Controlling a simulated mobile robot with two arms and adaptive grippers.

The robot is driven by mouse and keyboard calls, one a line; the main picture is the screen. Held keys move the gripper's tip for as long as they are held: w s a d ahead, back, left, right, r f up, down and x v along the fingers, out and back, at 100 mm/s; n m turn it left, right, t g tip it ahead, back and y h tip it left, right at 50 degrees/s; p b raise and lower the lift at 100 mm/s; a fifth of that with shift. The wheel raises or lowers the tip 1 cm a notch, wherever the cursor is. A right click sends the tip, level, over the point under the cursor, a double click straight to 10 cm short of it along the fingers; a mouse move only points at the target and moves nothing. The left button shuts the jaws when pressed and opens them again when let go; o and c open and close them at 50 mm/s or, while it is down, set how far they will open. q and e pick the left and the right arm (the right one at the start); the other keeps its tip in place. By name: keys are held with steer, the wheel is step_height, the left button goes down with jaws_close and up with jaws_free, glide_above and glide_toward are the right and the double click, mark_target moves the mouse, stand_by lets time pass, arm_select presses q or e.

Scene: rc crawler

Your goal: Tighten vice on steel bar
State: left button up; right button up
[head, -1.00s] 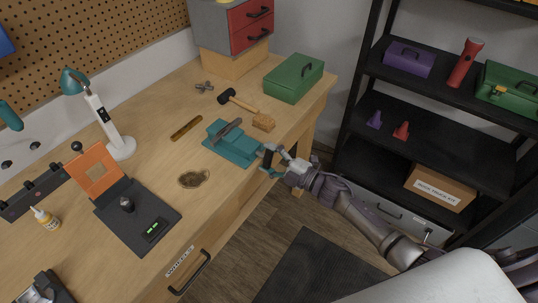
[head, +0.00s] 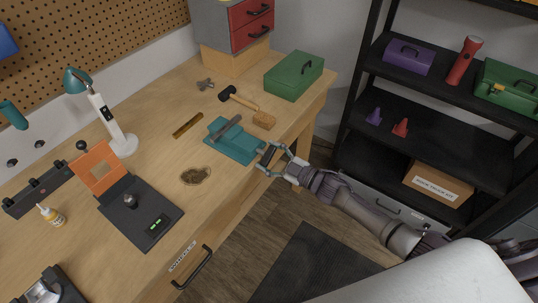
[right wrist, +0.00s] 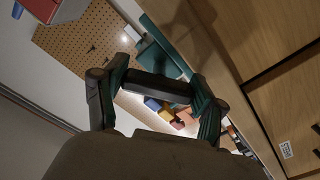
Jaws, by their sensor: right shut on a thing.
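The teal vice (head: 240,150) stands at the right-hand edge of the wooden workbench. A grey steel bar (head: 226,128) lies in its jaws. My right gripper (head: 266,156) is at the front end of the vice, beyond the bench edge. In the right wrist view its two fingers (right wrist: 155,88) are shut on a dark handle bar (right wrist: 158,87) that spans between them. The teal vice (right wrist: 160,55) shows partly behind them there. The handle is hard to make out in the head view. My left gripper is not in view.
A hammer (head: 240,98), a wooden block (head: 264,120) and a green toolbox (head: 294,75) are on the bench behind the vice. A brass-coloured bar (head: 188,125) lies to its left. A black shelf (head: 440,135) stands at the right, with open floor between.

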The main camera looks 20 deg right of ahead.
steer(key=shift+f, duration=0.1)
stand_by(0.3)
steer(key=o, duration=1.2)
steer(key=shift+c, duration=0.2)
steer(key=v, duration=1.2)
steer(key=shift+d, duration=0.1)
